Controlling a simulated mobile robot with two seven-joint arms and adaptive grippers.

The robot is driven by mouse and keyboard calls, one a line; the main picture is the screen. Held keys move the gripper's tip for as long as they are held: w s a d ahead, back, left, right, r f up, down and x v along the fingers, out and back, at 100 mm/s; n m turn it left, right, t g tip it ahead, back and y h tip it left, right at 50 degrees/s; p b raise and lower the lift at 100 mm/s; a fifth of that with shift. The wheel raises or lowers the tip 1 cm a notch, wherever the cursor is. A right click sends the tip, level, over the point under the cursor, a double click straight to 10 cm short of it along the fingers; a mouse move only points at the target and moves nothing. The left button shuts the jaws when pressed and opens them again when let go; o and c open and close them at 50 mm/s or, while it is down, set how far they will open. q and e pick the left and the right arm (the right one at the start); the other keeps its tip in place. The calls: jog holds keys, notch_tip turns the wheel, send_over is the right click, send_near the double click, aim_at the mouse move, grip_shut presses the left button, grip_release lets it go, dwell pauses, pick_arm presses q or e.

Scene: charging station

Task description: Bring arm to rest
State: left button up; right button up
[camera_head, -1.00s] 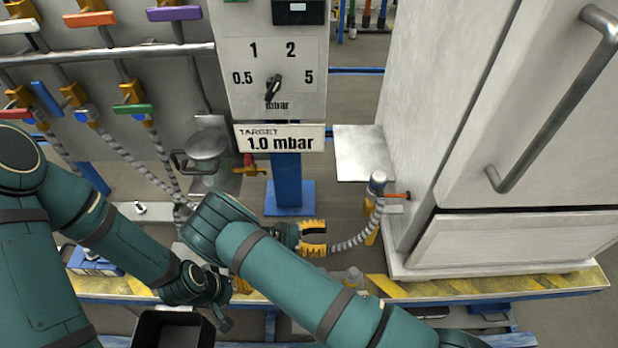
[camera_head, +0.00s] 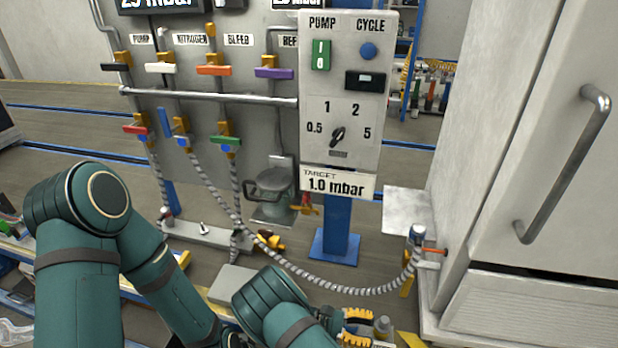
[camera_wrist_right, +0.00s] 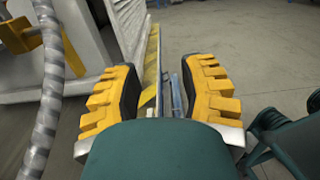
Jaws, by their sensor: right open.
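My right gripper (camera_head: 357,328) is at the bottom of the head view, below the ribbed hose (camera_head: 335,288). In the right wrist view its two yellow-padded fingers stand wide apart with nothing between them (camera_wrist_right: 163,88). My right arm (camera_head: 285,310) comes up from the bottom edge and is bent. My left arm (camera_head: 80,270) is bent at the left, and its forearm runs down to the bottom edge. The left gripper is not visible.
The hose runs to a connector (camera_head: 417,235) beside the white cabinet (camera_head: 480,150). It also shows close at left in the wrist view (camera_wrist_right: 50,95). A valve panel (camera_head: 215,110) and a pump control box (camera_head: 345,100) stand behind. Open floor shows in the wrist view.

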jog(key=s+f+m+g+y, duration=0.3)
jog(key=s+f+m+y, duration=0.2)
jog(key=s+f+y, duration=0.55)
jog(key=s+a+r+m+t+y, duration=0.25)
jog(key=a+m+y, duration=0.2)
jog(key=y, duration=0.35)
jog(key=w+r+m+t+y, duration=0.3)
jog(key=w+r+m+t, duration=0.1)
jog(key=r+m+t, duration=0.2)
jog(key=shift+d+r+m+t, duration=0.2)
jog(key=shift+r+m+t, duration=0.15)
jog(key=shift+m, duration=0.4)
